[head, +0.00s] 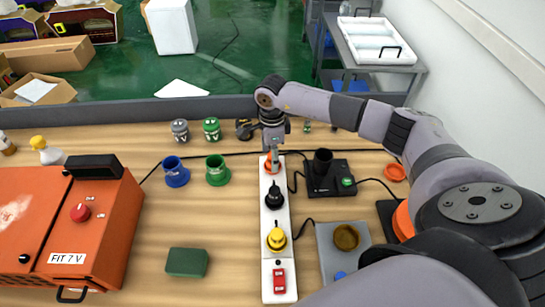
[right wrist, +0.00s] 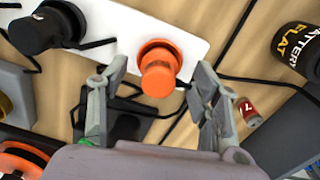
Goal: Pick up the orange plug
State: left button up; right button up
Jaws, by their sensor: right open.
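The orange plug (head: 268,167) sits at the far end of a white power strip (head: 272,220). In the right wrist view the orange plug (right wrist: 160,70) stands on the white strip, between my fingers. My right gripper (head: 274,148) is over that end of the strip and partly hides the plug in the head view. In the right wrist view my right gripper (right wrist: 158,78) is open, one finger on each side of the plug, with visible gaps. My left gripper is not in view.
A black plug (head: 274,196), a yellow plug (head: 276,240) and a red switch (head: 279,281) are on the same strip. A black device (head: 330,188) lies right of it. An orange case (head: 70,235) stands at left.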

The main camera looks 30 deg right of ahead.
jog(key=shift+f, duration=0.35)
jog(key=shift+c, duration=0.4)
jog(key=c, duration=1.2)
